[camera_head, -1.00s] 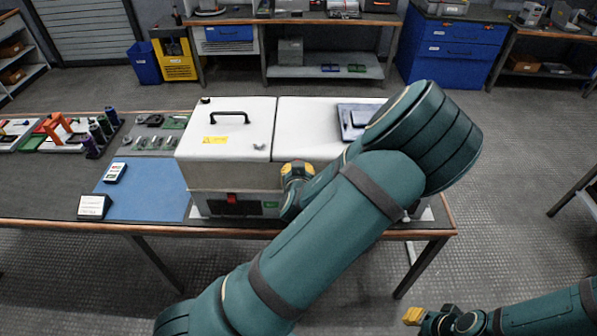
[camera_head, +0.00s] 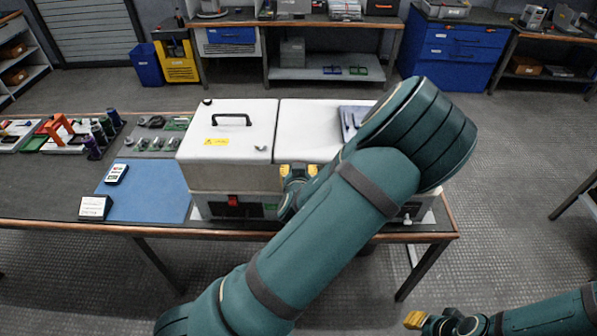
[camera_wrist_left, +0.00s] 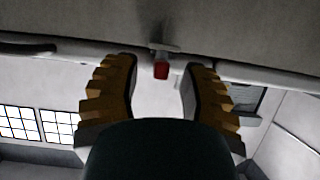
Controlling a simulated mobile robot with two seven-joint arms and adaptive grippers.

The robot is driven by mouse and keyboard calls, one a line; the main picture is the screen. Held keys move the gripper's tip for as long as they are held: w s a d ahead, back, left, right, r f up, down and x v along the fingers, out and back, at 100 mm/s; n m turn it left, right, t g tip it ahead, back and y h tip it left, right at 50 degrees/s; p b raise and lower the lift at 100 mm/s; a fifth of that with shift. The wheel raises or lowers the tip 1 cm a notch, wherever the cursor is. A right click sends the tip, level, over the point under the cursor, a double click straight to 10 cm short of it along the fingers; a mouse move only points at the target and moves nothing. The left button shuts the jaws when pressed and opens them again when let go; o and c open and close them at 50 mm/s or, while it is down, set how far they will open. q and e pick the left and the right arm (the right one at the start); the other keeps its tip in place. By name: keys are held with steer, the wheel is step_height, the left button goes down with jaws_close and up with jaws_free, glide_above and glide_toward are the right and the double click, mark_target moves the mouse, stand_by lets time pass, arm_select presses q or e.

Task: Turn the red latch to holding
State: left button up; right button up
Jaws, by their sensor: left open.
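The white cabinet (camera_head: 226,145) with its black handle stands on the bench in the head view. In the left wrist view a small red latch piece (camera_wrist_left: 161,68) hangs from a pale mount, between and slightly beyond my left fingertips. My left gripper (camera_head: 298,170) is at the cabinet's front, yellow fingers apart; in the left wrist view its open jaws (camera_wrist_left: 160,75) are empty, with a gap to the red piece on both sides. In the head view my left arm hides the latch. My right gripper (camera_head: 413,320) is low at the right, away from the bench; its finger opening is unclear.
A red switch (camera_head: 232,200) sits on the cabinet's lower front. A blue mat (camera_head: 150,190) with a small sign (camera_head: 95,207) and a phone-like meter (camera_head: 116,173) lies left of it. Farther left are trays with spools. The floor before the bench is clear.

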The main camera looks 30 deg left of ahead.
arm_select(q)
step_height(320, 180, up, 10)
stand_by(0.6)
stand_by(0.4)
steer(key=s+d+f+m+g+h, duration=0.1)
steer(key=s+d+f+g+h, duration=0.2)
steer(key=f, duration=0.6)
steer(key=s+d+f+m+g+h, duration=0.1)
steer(key=s+d+f+g, duration=0.1)
steer(key=s+f, duration=0.55)
steer(key=s+d+f+g+h, duration=0.1)
steer(key=s+d+f+g, duration=0.15)
steer(key=f, duration=0.75)
steer(key=s+d+f+m+g+h, duration=0.1)
steer(key=s+d+f+g+h, duration=0.15)
steer(key=s+d, duration=0.3)
steer(key=s+d+f+g+h, duration=0.2)
steer(key=s+d+h, duration=0.2)
steer(key=d, duration=0.3)
steer(key=w+d+f+m+t+b, duration=0.1)
steer(key=w+d+f+t+b, duration=0.1)
steer(key=w+b, duration=0.5)
steer(key=shift+m, duration=0.3)
steer(key=shift+w, duration=0.1)
